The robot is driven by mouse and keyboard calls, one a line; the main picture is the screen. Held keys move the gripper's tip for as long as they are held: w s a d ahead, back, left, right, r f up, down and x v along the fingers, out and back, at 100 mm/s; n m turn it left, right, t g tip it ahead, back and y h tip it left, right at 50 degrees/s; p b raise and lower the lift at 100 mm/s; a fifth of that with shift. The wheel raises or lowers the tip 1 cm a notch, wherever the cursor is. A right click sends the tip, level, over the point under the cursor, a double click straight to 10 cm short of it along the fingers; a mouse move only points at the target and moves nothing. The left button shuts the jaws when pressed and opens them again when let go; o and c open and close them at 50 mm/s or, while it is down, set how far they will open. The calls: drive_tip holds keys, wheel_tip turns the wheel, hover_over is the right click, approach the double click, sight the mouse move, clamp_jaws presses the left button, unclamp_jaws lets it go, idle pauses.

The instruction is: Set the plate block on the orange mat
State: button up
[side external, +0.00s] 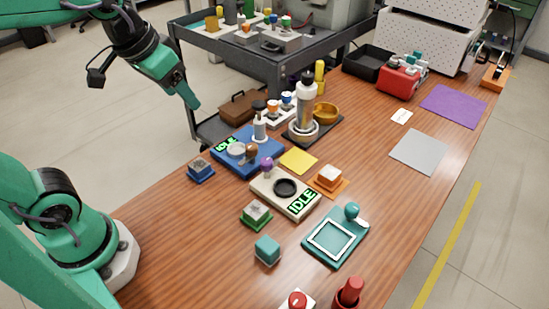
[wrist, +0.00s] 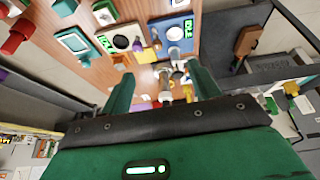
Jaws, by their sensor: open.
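Several small stacked blocks stand on the wooden table; I cannot tell for sure which one is the plate block. An orange block (side external: 329,174) with a pale layer sits on the orange mat (side external: 318,189), right of the cream device. A green block (side external: 256,211) with a white layer stands on a green base in front of that device. A dark block (side external: 200,168) sits on a blue base at the left. The orange block also shows in the wrist view (wrist: 122,60). My gripper (side external: 192,103) is open and empty, raised left of the table, well away from the blocks.
The cream IDLE device (side external: 268,191), blue IDLE device (side external: 240,160) and teal framed plate (side external: 333,238) stand among the blocks. A teal cube (side external: 267,250) is in front. A yellow mat (side external: 298,161) is bare.

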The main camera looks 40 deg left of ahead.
drive_tip(key=shift+t, duration=0.4)
drive_tip(key=s, duration=0.1)
drive_tip(key=s+a+f, duration=0.1)
drive_tip(key=s, duration=0.1)
drive_tip(key=s+f, duration=0.1)
drive_tip(key=s, duration=0.1)
drive_tip(key=shift+a+f, duration=0.2)
drive_tip(key=shift+a, duration=0.2)
idle(0.5)
